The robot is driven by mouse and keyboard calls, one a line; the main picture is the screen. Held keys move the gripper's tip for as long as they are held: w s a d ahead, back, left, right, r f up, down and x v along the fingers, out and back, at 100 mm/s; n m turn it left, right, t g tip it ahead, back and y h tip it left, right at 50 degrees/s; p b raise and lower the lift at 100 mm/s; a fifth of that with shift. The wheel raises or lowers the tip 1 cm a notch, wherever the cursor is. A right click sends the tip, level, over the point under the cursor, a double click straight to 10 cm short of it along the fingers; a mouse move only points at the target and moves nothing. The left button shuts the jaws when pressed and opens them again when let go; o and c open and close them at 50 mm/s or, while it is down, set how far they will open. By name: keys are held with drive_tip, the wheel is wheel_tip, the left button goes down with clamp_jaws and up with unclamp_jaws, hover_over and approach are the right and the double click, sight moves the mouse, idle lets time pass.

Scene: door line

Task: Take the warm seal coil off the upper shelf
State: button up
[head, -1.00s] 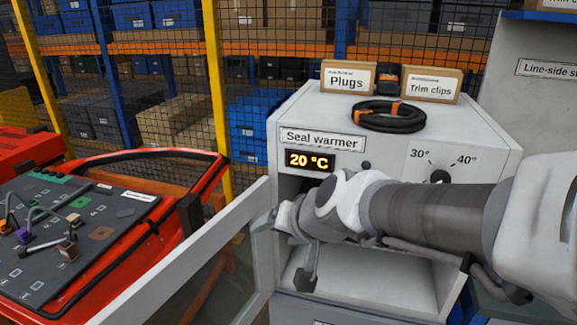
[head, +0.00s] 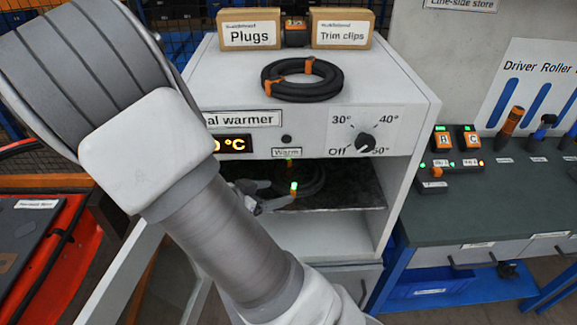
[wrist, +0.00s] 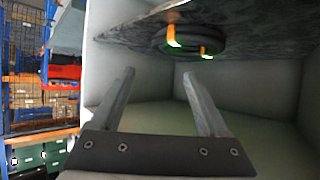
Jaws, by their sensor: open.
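The seal warmer (head: 410,110) is a white cabinet with an open front. On its dark upper shelf (head: 345,190) lies a dark coil (head: 318,182) with orange ties and green-lit tips. The coil (wrist: 190,43) and shelf (wrist: 125,35) also show at the top of the wrist view. My gripper (head: 285,194) is inside the opening at the coil's left, partly hiding it in the head view. In the wrist view my gripper (wrist: 157,75) is open, with nothing between its fingers. The coil lies beyond the fingertips, apart from them.
Another dark coil (head: 302,80) with orange ties lies on top of the warmer, in front of the Plugs (head: 249,28) and Trim clips (head: 342,28) boxes. The warmer's door (head: 125,270) stands open at left. A bench (head: 485,195) with tools stands at right.

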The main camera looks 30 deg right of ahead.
sight(312, 184)
drive_tip(key=b+x, duration=0.3)
drive_tip(key=x, duration=1.3)
drive_tip(key=shift+d+f, duration=0.15)
drive_tip(key=shift+d, duration=0.25)
drive_tip(key=shift+s, duration=0.1)
clamp_jaws()
